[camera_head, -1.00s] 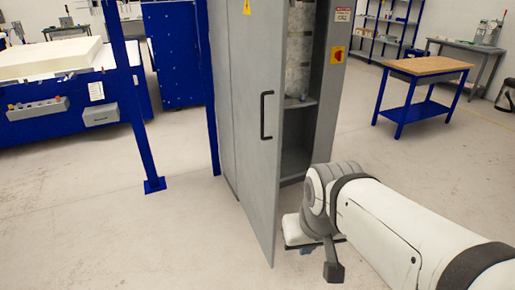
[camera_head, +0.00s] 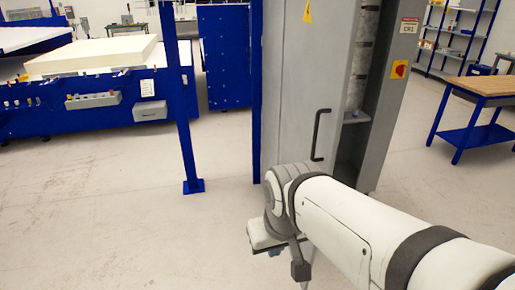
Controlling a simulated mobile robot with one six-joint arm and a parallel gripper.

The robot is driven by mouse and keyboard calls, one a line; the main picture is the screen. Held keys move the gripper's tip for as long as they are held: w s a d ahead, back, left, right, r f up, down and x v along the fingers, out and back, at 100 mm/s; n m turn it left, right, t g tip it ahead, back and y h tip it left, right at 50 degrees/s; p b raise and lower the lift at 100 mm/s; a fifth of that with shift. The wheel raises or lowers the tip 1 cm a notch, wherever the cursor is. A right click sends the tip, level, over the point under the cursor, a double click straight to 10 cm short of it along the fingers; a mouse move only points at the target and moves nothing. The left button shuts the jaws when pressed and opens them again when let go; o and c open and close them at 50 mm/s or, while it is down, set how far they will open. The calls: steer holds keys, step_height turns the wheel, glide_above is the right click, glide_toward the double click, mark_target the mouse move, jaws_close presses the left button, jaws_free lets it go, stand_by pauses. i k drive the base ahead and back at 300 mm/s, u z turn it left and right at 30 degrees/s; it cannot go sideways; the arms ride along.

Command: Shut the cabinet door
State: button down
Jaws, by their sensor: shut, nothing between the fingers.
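The tall grey cabinet (camera_head: 385,95) stands right of centre. Its grey door (camera_head: 285,110) is partly open, with a dark vertical handle (camera_head: 319,135) near its free edge. A gap at the right of the door shows the shelves inside. My arm crosses in front of the lower door and hides its bottom part. My gripper (camera_head: 274,253) is at the arm's far end, low in front of the cabinet, shut and empty. Its fingertips are mostly hidden, and I cannot tell whether it touches the door.
A blue post (camera_head: 184,110) stands on the floor left of the cabinet. A blue machine (camera_head: 60,110) with a cream foam block (camera_head: 92,55) is at the left. A wood-topped blue table (camera_head: 488,88) is at the right. The floor at lower left is clear.

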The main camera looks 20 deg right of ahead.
mark_target(320, 36)
steer(key=u, duration=0.15)
steer(key=i, duration=0.95)
steer(key=z, duration=0.4)
